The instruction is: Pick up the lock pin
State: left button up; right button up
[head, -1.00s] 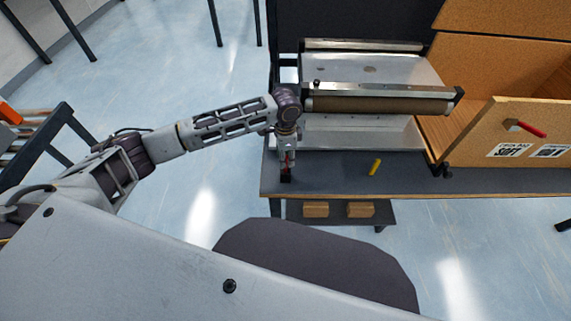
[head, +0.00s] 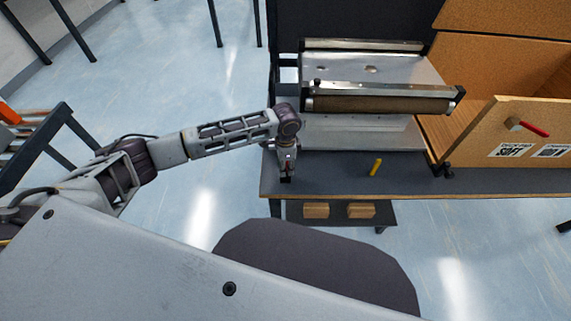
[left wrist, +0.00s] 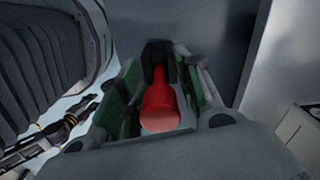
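The lock pin (left wrist: 161,108) shows in the left wrist view as a red, tapered piece with its wide end toward the camera. Its narrow end meets a dark block. My left gripper (left wrist: 160,88) has one green-sided finger on each side of the pin. The fingers look apart, with narrow dark gaps beside the pin, so it seems open around it. In the head view my left gripper (head: 286,168) points down at the table's left front corner, just above a small black block (head: 286,179); the pin is mostly hidden there. My right gripper is not in view.
A yellow pin (head: 376,167) stands on the dark table (head: 330,173) to the right. A mini conveyor (head: 380,104) is behind the gripper. A cardboard-coloured bin (head: 480,145) with a red handle (head: 534,129) is at right. Wooden blocks (head: 316,210) lie on the lower shelf.

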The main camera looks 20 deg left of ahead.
pick_arm(q)
jog(key=c, duration=0.6)
grip_shut()
jog(key=shift+r, duration=0.2)
jog(key=shift+r, duration=0.65)
notch_tip(320, 180, up, 7)
jog(key=shift+f+p, duration=0.1)
jog(key=shift+p, duration=0.7)
jog(key=shift+r, duration=0.75)
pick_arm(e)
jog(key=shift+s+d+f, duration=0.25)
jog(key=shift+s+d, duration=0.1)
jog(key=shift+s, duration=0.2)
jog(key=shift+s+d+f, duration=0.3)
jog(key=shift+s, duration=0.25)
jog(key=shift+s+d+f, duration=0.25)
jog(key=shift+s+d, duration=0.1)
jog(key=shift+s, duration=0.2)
